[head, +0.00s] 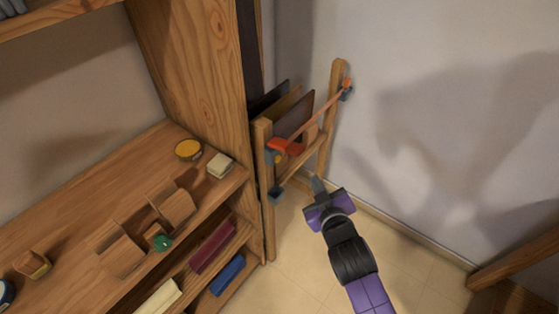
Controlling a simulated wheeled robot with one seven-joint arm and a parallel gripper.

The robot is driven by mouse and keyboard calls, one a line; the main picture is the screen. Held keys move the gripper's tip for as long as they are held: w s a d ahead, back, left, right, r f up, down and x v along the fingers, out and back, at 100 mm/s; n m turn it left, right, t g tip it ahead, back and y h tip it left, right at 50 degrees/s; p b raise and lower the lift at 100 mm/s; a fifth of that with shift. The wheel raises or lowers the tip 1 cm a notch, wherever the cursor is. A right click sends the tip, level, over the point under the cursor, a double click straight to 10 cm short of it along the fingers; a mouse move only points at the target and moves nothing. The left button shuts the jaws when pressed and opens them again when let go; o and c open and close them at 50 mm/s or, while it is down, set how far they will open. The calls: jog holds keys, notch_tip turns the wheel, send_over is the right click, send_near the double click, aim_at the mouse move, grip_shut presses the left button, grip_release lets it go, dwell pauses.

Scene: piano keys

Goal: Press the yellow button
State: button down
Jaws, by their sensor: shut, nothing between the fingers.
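A round yellow-topped piece (188,149) sits on the wooden desk top near the tall wooden post. A small yellow spot (276,157) shows on the wooden rack, just below an orange part. I cannot tell for sure which of these is the yellow button. My gripper (317,186) is shut and empty, with purple and grey parts. It is in front of the rack, to the right of and below the yellow spot, and well to the right of the round yellow piece. Contact with the rack cannot be made out.
The desk (75,225) carries wooden blocks, a green knob (163,242) and a pale block (220,165). Floor at right is clear.

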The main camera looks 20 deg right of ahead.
aim_at(277, 159)
jog(key=shift+w, duration=0.1)
jog(key=w+a+b, duration=0.4)
jog(key=w+a, duration=0.1)
jog(key=w, duration=0.2)
dwell(0.4)
jog(key=shift+a, duration=0.15)
dwell(1.8)
jog(key=shift+w+a, duration=0.15)
jog(key=shift+w, duration=0.15)
jog(key=shift+w+a+b, duration=0.3)
jog(key=shift+w, duration=0.1)
dwell(0.8)
jog(key=shift+s+d, duration=0.1)
jog(key=shift+s, duration=0.05)
jog(key=shift+s+d+p, duration=0.4)
jog(key=shift+s+p, duration=0.1)
jog(key=shift+s, duration=0.1)
jog(key=shift+d, duration=0.1)
